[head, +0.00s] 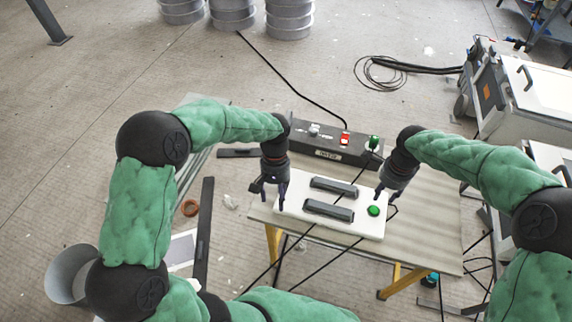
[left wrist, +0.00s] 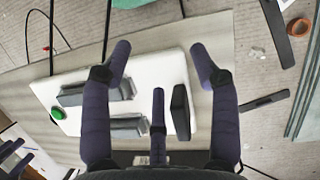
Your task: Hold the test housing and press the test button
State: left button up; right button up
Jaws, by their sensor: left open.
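The test housing (head: 290,215) is a flat white block on the table, with two dark grey bars on its top; it fills the middle of the left wrist view (left wrist: 150,65). The green test button (head: 374,210) is at its right end; in the left wrist view the button (left wrist: 57,113) is at the left. My left gripper (head: 268,196) is open over the housing's left end, around a dark upright piece (left wrist: 181,112); contact cannot be told. My right gripper (head: 381,190) points down close to the button, its finger opening unclear.
A black control box (head: 325,152) with a red switch (head: 345,138) and a green knob (head: 374,142) stands behind the housing. Black cables cross the housing and table. The table (head: 430,225) is clear at right. Metal drums (head: 232,15) and a white machine (head: 530,85) stand farther back.

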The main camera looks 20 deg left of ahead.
pick_arm(q)
jog(key=w+r+t, duration=0.1)
jog(key=w, duration=0.1)
jog(key=w+r+m+t, duration=0.1)
jog(key=w+r, duration=0.1)
jog(key=w, duration=0.1)
jog(key=w+r+m+t+y, duration=0.1)
jog(key=w, duration=0.2)
jog(key=shift+w+d+r+t, duration=0.15)
jog(key=shift+d+r+t, duration=0.05)
jog(key=shift+d+t, duration=0.15)
notch_tip(320, 180, down, 11)
jog(key=shift+r, duration=0.2)
grip_shut()
pick_arm(e)
grip_shut()
dwell(0.8)
